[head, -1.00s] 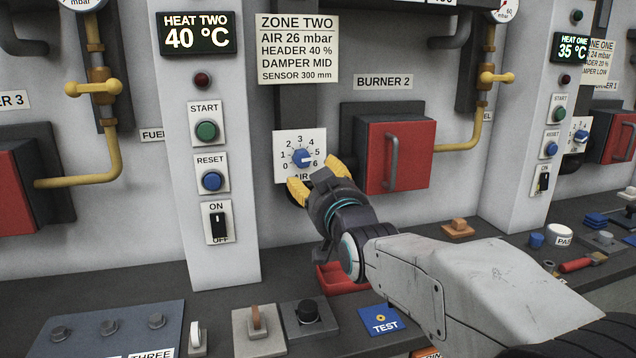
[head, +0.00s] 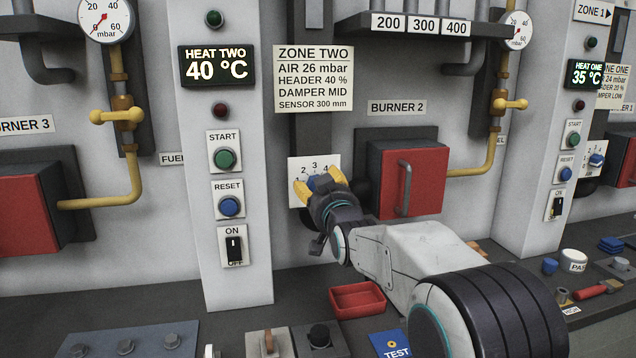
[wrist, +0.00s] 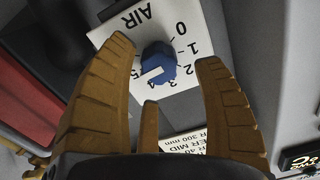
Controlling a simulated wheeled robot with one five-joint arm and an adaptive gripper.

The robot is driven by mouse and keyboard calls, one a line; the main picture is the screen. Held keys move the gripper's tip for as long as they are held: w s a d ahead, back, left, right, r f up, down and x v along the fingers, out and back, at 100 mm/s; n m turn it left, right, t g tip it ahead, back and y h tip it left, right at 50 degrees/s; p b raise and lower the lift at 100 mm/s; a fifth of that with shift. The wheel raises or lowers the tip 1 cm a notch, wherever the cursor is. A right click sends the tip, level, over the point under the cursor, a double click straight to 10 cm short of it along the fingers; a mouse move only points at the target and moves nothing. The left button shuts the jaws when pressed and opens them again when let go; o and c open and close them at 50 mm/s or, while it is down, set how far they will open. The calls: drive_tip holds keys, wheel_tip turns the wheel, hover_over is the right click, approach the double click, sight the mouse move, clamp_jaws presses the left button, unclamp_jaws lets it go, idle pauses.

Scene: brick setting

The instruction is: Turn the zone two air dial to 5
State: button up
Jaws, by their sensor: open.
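The zone two air dial is a white plate (head: 300,165) with a blue knob (wrist: 157,62), on the wall under the ZONE TWO sign (head: 313,78). In the wrist view the plate appears turned, with AIR at the top. The knob's white mark points to the lower left, toward the 4 to 5 side; the exact number is unclear. My gripper (head: 318,181) is in front of the dial and hides its lower part in the head view. Its yellow fingers (wrist: 164,50) are open on either side of the knob, with no visible contact.
The red burner 2 box (head: 412,180) with its handle stands right of the dial. A grey pillar with START, RESET and ON/OFF controls (head: 235,245) is at left. A red tray (head: 357,300) and a blue TEST plate (head: 389,343) lie on the bench below.

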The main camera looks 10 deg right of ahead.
drive_tip(key=shift+w, duration=0.95)
drive_tip(key=shift+c, duration=0.2)
drive_tip(key=shift+r, duration=0.2)
drive_tip(key=c, duration=1.1)
drive_tip(key=shift+c, duration=0.2)
